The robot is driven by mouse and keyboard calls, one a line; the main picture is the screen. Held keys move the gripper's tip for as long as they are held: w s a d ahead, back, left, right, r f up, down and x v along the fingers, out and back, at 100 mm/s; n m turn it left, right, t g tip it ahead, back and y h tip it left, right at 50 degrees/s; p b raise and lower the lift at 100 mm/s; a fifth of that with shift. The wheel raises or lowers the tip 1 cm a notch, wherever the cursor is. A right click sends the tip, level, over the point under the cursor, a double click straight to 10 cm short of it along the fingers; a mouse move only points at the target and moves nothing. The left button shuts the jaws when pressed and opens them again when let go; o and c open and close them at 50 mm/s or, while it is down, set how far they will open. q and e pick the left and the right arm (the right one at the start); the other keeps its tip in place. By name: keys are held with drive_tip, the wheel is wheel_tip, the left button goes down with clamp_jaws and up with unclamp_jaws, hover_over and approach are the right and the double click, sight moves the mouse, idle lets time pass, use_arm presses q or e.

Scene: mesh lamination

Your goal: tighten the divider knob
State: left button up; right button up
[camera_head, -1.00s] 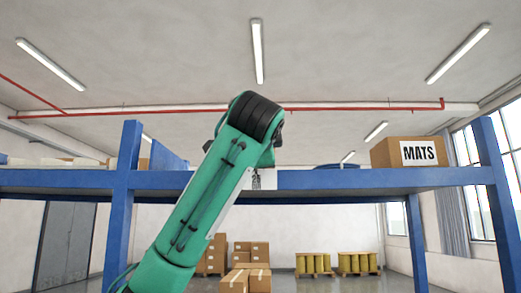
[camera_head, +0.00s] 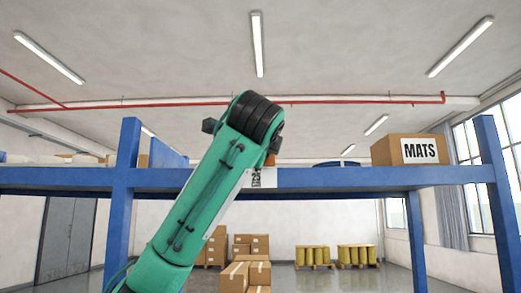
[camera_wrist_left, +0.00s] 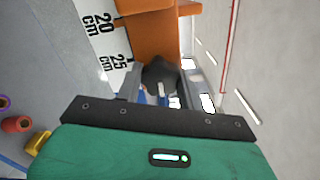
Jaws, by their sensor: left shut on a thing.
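The divider (camera_wrist_left: 165,35) is an orange upright panel at the top of the left wrist view. A dark rounded knob (camera_wrist_left: 160,74) sits at its near end, between the fingers of my left gripper (camera_wrist_left: 160,90). The gripper is shut on the knob. In the head view my left arm reaches up to the blue shelf beam and hides the gripper and knob. A small orange bit of the divider (camera_head: 270,160) shows right of the arm.
A white scale (camera_wrist_left: 108,42) marked 20 cm and 25 cm runs beside the divider. The blue shelf beam (camera_head: 340,178) spans the head view. A MATS carton (camera_head: 390,151) stands on the shelf at right. Cartons (camera_head: 249,245) and yellow rolls (camera_head: 305,256) stand on the floor beyond.

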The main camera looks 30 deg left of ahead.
use_arm(q)
drive_tip(key=shift+d+f, duration=0.1)
drive_tip(key=shift+f, duration=0.1)
drive_tip(key=shift+c, duration=0.2)
drive_tip(key=o, duration=1)
drive_tip(key=shift+r, duration=0.1)
drive_tip(key=b+v, duration=0.7)
drive_tip(key=v, duration=0.7)
use_arm(e)
drive_tip(key=w+f, duration=0.4)
drive_tip(key=w, duration=0.2)
drive_tip(key=shift+a+t, duration=0.3)
drive_tip(key=shift+a, duration=0.1)
